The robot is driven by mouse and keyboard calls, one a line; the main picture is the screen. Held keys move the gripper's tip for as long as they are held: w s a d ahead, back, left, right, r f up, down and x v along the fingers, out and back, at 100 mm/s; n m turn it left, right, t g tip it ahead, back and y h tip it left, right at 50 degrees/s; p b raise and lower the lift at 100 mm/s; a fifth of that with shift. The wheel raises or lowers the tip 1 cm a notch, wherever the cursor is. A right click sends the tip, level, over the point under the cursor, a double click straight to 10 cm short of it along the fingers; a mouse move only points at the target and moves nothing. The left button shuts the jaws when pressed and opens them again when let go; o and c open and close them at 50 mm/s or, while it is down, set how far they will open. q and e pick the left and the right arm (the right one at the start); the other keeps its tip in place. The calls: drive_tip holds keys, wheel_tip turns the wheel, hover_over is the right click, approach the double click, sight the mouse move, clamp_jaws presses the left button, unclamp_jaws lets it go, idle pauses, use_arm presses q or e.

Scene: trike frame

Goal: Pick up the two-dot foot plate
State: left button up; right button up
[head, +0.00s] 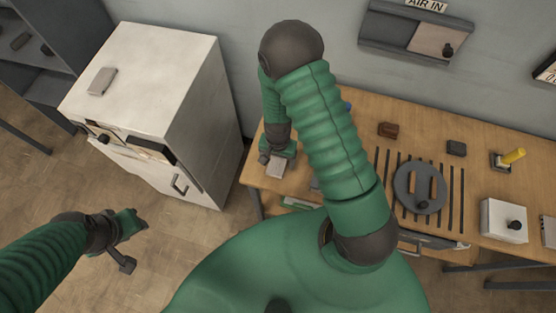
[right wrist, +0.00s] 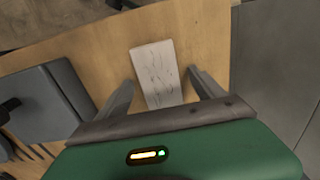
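A pale flat plate (right wrist: 156,72) lies on the wooden bench top under my right gripper (right wrist: 160,84). Faint dark lines show on its face; I cannot make out two dots. My right gripper is open, with one finger on each side of the plate and small gaps. In the head view the same plate (head: 277,168) lies at the bench's left end, just below my right gripper (head: 272,157). A second pale plate (head: 102,81) lies on the white cabinet. My left gripper (head: 136,240) hangs over the floor at lower left, its finger opening unclear.
The wooden bench (head: 375,115) holds a round grey disc (head: 419,188) on dark slats, a white box (head: 503,221) with a black knob and a yellow-handled item (head: 513,156). The white cabinet (head: 150,70) stands left of the bench. My right arm hides part of the bench.

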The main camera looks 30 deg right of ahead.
drive_tip(key=shift+a+r, duration=0.1)
clamp_jaws()
drive_tip(key=shift+r, duration=0.15)
